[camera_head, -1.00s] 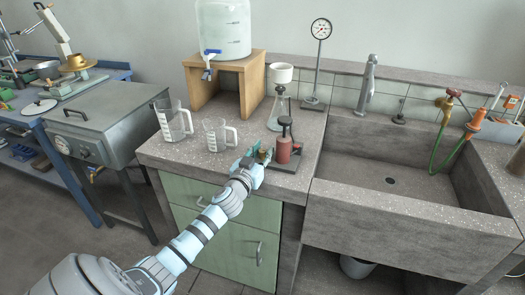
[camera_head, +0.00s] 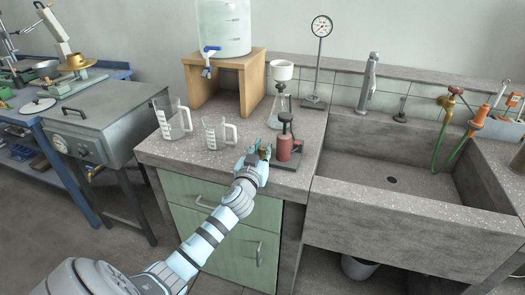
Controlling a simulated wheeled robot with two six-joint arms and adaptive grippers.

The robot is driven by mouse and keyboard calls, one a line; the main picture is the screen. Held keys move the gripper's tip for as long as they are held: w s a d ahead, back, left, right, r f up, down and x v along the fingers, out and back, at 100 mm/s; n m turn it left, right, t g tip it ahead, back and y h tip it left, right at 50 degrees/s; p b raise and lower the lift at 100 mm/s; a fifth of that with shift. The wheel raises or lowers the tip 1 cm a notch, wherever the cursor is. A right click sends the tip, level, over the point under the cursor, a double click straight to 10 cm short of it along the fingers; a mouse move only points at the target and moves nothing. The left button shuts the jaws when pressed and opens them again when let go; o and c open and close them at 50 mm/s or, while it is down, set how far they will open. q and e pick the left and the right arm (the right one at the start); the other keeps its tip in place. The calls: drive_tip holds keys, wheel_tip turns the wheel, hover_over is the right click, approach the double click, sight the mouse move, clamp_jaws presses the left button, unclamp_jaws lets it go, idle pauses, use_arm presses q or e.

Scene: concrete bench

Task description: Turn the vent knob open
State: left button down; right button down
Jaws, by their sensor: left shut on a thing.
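A small red cylinder apparatus with a dark top (camera_head: 284,146) stands on a dark base at the front edge of the concrete bench. The vent knob is at its left side, largely hidden by my left gripper (camera_head: 259,154). The left gripper is shut on the knob, its fingers close beside the red cylinder. My left arm reaches up to it from the bottom left, in front of the green drawers. The turn of the knob cannot be read at this size. My right gripper is out of view.
Two clear measuring jugs (camera_head: 173,121) (camera_head: 215,135) stand left of the gripper. A glass flask with a white funnel (camera_head: 281,72) and a dial gauge on a stand (camera_head: 321,28) are behind. A concrete sink (camera_head: 400,205) lies to the right.

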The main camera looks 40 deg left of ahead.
use_arm(q)
drive_tip(key=c, duration=1.7)
unclamp_jaws()
drive_tip(key=shift+s+d, duration=0.1)
drive_tip(key=shift+s, duration=0.05)
drive_tip(key=v, duration=1.1)
drive_tip(key=shift+s+d, duration=0.15)
drive_tip(key=shift+s, duration=0.15)
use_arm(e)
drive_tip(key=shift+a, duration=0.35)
